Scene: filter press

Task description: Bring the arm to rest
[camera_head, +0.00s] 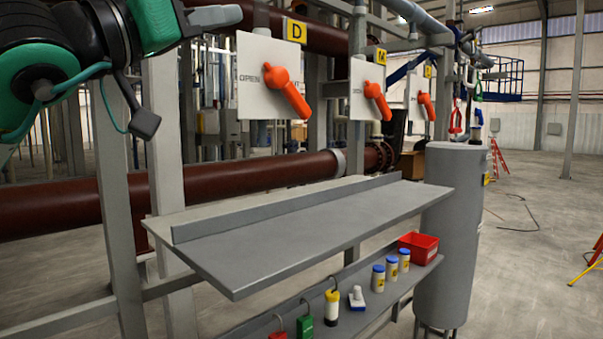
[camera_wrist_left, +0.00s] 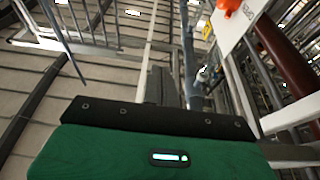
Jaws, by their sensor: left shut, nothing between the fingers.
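My left arm comes in at the upper left of the head view, with green and black links. Its gripper (camera_head: 222,15) is raised at the top edge, pointing right, with its grey fingers shut and empty. It appears clear of the panel with the orange handle (camera_head: 287,92) marked D, just below and to the right. In the left wrist view the green gripper body (camera_wrist_left: 150,155) fills the bottom, and the fingertips are not distinct. My right gripper is not in view.
A grey shelf (camera_head: 300,232) crosses the middle, bare on top. A lower shelf holds several small bottles, padlocks and a red bin (camera_head: 419,246). Two more orange handles (camera_head: 377,100) (camera_head: 427,105) stand farther back. A grey cylinder (camera_head: 447,235) stands right; open floor lies beyond.

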